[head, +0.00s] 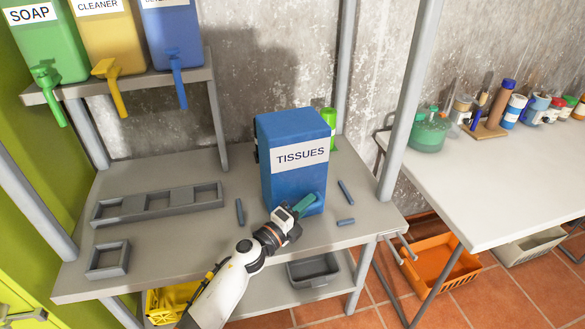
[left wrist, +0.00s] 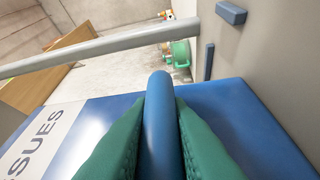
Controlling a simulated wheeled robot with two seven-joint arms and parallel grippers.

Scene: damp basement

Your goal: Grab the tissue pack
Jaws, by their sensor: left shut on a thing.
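A large blue box (head: 275,185) labelled TISSUES stands upright on the grey workbench. My left gripper (head: 305,203) reaches the lower front of this box, with green fingers. In the left wrist view, the green fingers (left wrist: 157,135) are shut on a long blue bar with a rounded end (left wrist: 158,88). The blue box (left wrist: 235,105) lies right behind the bar. I cannot tell whether the bar is joined to the box or is a loose tissue pack. My right gripper is not in view.
Small blue-grey blocks lie on the bench, one left of the box (head: 240,211) and two to its right (head: 346,192) (head: 345,222). A grey three-slot tray (head: 158,216) and a single-slot tray (head: 93,260) are at left. A green object (head: 328,118) stands behind the box.

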